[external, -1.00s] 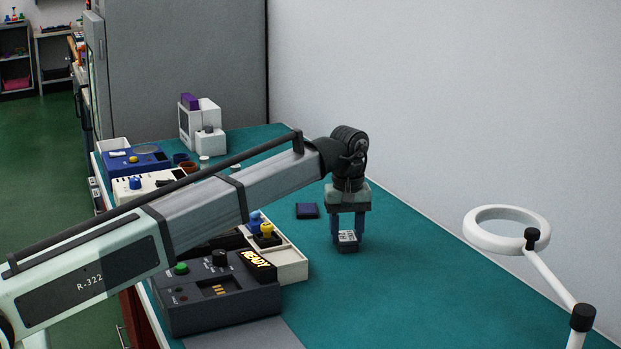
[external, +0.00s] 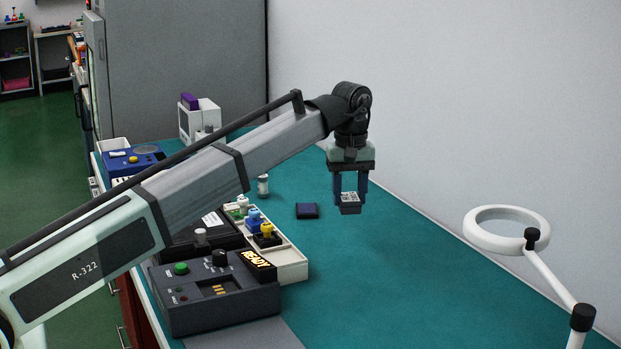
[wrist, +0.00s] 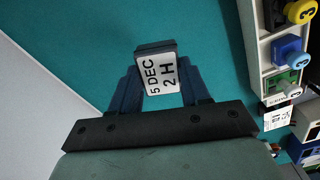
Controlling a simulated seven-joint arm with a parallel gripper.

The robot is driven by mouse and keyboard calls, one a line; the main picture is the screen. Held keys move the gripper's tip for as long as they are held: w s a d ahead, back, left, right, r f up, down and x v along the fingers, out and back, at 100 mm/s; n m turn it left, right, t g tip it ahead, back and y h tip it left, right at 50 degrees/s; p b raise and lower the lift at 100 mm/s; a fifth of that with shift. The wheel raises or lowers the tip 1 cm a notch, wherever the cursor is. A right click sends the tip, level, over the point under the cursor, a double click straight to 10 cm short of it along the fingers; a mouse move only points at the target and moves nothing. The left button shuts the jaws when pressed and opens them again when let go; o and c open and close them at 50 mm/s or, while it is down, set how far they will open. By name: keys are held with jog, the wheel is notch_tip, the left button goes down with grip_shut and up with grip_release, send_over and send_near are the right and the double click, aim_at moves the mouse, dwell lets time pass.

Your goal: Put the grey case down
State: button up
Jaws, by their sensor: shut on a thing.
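The grey case (external: 350,209) is a small dark grey block with a white label on top. My gripper (external: 350,192) is shut on it and holds it in the air above the teal bench mat. In the wrist view the case (wrist: 156,46) sits between the fingers of my gripper (wrist: 160,88). Its label (wrist: 161,73) reads "5 DEC 2H". A flat dark blue case (external: 307,210) lies on the mat to the left of my gripper.
A white tray (external: 292,262) with coloured knobbed pieces and a dark box with a READY sign (external: 215,297) stand at the front left. A ring lamp (external: 470,232) stands at the right. The teal mat (external: 400,270) is clear between them.

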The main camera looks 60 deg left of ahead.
jog(key=d+m, duration=0.2)
jog(key=d, duration=2)
jog(key=shift+a+f+n, duration=0.15)
jog(key=shift+f+n, duration=1.3)
jog(key=shift+f, duration=0.85)
jog(key=shift+a+f+n, duration=0.1)
jog(key=shift+f+n, duration=1.35)
jog(key=shift+f, duration=0.85)
jog(key=shift+f, duration=0.1)
jog(key=o, duration=1.1)
notch_tip(320, 180, up, 12)
